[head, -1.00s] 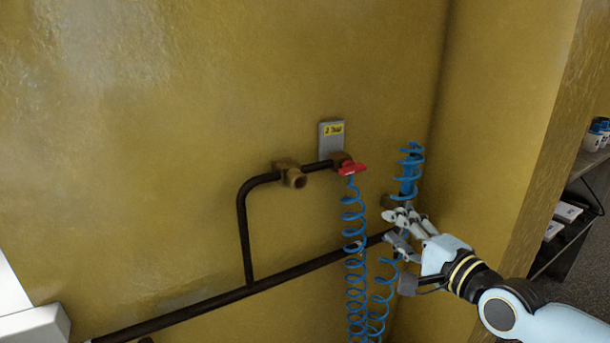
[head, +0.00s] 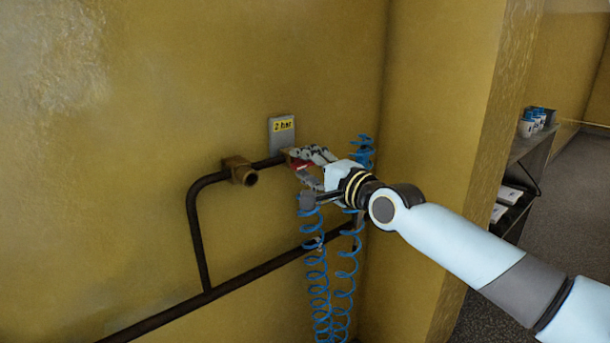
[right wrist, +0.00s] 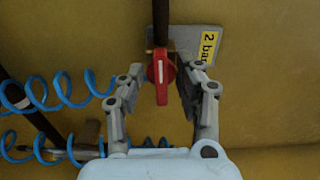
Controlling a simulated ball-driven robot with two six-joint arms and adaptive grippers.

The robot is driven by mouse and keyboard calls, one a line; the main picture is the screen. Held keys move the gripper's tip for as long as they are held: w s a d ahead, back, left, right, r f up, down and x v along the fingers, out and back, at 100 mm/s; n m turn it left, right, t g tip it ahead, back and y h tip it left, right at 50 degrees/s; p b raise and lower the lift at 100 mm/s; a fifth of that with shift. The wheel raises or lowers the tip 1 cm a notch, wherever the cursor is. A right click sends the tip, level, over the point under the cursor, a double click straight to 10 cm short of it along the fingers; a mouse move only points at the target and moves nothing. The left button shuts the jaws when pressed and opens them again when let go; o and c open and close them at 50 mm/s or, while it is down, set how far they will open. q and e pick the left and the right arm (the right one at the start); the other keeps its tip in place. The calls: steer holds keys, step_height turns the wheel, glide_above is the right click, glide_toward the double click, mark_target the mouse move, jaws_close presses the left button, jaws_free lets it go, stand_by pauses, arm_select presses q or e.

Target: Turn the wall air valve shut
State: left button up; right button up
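The wall air valve has a red handle (right wrist: 161,73), which stands in line with the dark pipe (right wrist: 161,22) in the right wrist view. In the head view the red handle (head: 301,165) is partly hidden by my right gripper (head: 299,167). In the right wrist view my right gripper (right wrist: 160,95) is open, with one finger on each side of the handle. Small gaps seem to show beside the handle; contact is not clear. My left gripper is in neither view.
A grey plate (head: 276,142) marked "2 bar" is on the wall above the valve. A brass fitting (head: 238,171) sits on the pipe to the left. Blue coiled hoses (head: 315,267) hang below. A wall corner and shelf (head: 528,146) are at the right.

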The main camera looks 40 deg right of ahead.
steer(key=shift+w, duration=0.2)
steer(key=shift+c, duration=0.3)
jaws_close()
